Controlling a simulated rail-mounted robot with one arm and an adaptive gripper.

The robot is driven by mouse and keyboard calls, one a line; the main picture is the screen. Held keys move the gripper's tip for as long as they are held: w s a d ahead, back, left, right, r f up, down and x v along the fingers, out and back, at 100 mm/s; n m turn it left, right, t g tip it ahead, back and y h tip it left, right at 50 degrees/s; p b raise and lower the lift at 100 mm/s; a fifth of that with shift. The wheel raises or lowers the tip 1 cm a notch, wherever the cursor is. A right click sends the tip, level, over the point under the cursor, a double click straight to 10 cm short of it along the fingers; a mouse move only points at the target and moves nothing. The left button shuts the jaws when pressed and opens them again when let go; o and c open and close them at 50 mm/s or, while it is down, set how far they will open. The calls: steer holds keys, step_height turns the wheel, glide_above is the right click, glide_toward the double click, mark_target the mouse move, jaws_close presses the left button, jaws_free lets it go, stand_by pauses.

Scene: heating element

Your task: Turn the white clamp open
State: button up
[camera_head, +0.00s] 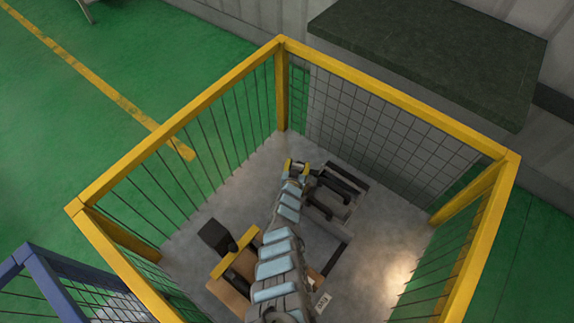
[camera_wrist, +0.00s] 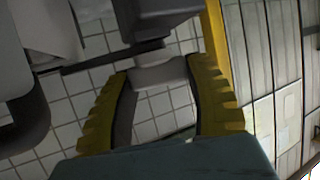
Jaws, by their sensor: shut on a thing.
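The white clamp (camera_wrist: 160,74) shows in the wrist view as a pale grey-white block below a darker grey body (camera_wrist: 155,20). My gripper (camera_wrist: 160,70) has yellow ribbed fingers with dark inner pads, one on each side of the clamp, and is shut on it near the fingertips. In the head view my gripper (camera_head: 297,167) is small, at the far end of my arm, beside a dark fixture (camera_head: 340,183). The clamp cannot be made out there. How far the clamp is turned cannot be told.
A yellow-framed mesh cage (camera_head: 400,108) surrounds the grey floor area. A dark box (camera_head: 216,236) and a brown board (camera_head: 226,291) lie near the arm's lower part. Bare floor (camera_head: 385,245) shows at the right. A dark table (camera_head: 430,55) stands outside the cage.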

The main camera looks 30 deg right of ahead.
steer(key=shift+n+t+y, duration=0.3)
steer(key=shift+n+y, duration=0.2)
stand_by(0.4)
steer(key=o, duration=1.3)
steer(key=shift+w+a+m, duration=0.1)
steer(key=shift+a+m, duration=0.05)
steer(key=shift+m, duration=0.25)
steer(key=shift+m+g+h, duration=0.4)
steer(key=shift+g+h, duration=0.2)
steer(key=shift+h, duration=0.1)
